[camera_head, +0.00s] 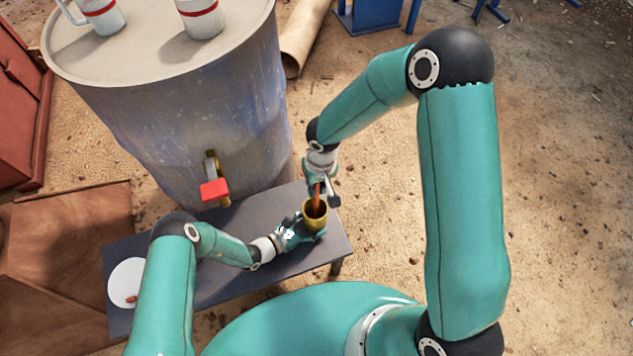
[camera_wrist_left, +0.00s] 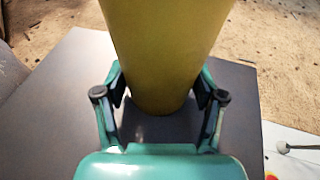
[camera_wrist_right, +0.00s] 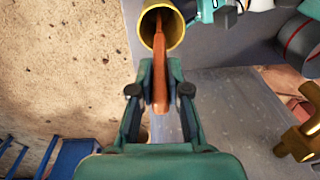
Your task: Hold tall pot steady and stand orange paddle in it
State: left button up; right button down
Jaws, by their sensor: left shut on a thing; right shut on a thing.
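The tall pot is a mustard-yellow cylinder (camera_head: 315,212) standing on the dark bench near its right end. My left gripper (camera_head: 297,234) is shut on the pot low on its side; the left wrist view shows the pot (camera_wrist_left: 162,50) between both fingers (camera_wrist_left: 160,105). My right gripper (camera_wrist_right: 160,92) is shut on the orange paddle (camera_wrist_right: 160,70) from above. The paddle's far end reaches into the pot's mouth in the right wrist view (camera_wrist_right: 168,14). In the head view the paddle (camera_head: 317,200) points down into the pot opening. How deep it sits is hidden.
The dark bench (camera_head: 285,267) carries a white plate (camera_head: 125,282) at its left end. A large blue-grey drum (camera_head: 190,120) with a red-handled tap (camera_head: 214,188) stands behind it, with two mugs (camera_head: 203,17) on top. Sandy ground lies to the right.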

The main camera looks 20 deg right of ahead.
jog(key=shift+f, duration=0.4)
jog(key=c, duration=1.1)
grip_release()
jog(key=shift+o, duration=0.2)
jog(key=r, duration=1.2)
jog(key=shift+s+d, duration=0.1)
jog(key=shift+d, duration=0.25)
pick_arm(q)
jog(key=o, duration=0.9)
pick_arm(e)
jog(key=shift+f, duration=0.1)
